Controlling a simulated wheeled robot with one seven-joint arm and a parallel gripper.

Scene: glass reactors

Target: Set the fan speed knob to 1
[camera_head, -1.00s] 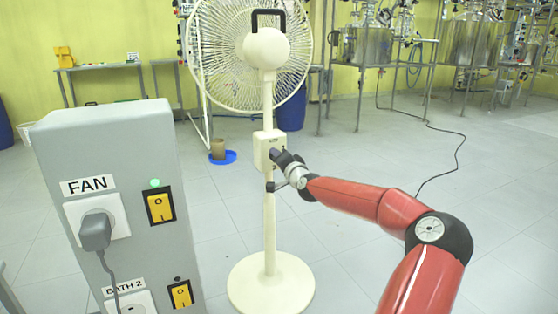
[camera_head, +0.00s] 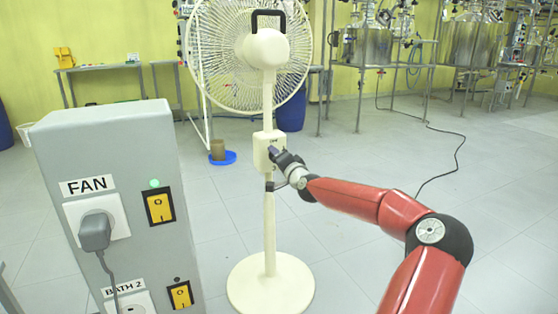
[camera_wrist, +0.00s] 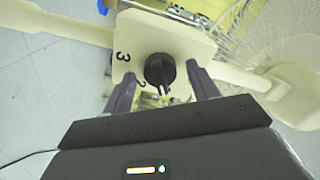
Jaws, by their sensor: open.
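The cream pedestal fan (camera_head: 269,230) stands upright on the floor, with its control box (camera_head: 262,152) partway up the pole. In the wrist view the box face (camera_wrist: 150,35) carries the numbers 3 and 2. The black round fan speed knob (camera_wrist: 160,70) sits on that face, with a pale mark on its lower edge. My gripper (camera_wrist: 160,83) is open, with one finger on each side of the knob and visible gaps to it. In the head view my gripper (camera_head: 274,155) is at the box and hides the knob.
A grey power box (camera_head: 105,150) stands at left, with a plug in the FAN socket (camera_head: 97,222) and a lit green lamp (camera_head: 154,183) above a yellow switch (camera_head: 160,207). Glass reactor stands (camera_head: 365,50) are at the back right. The floor around the fan is mostly clear.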

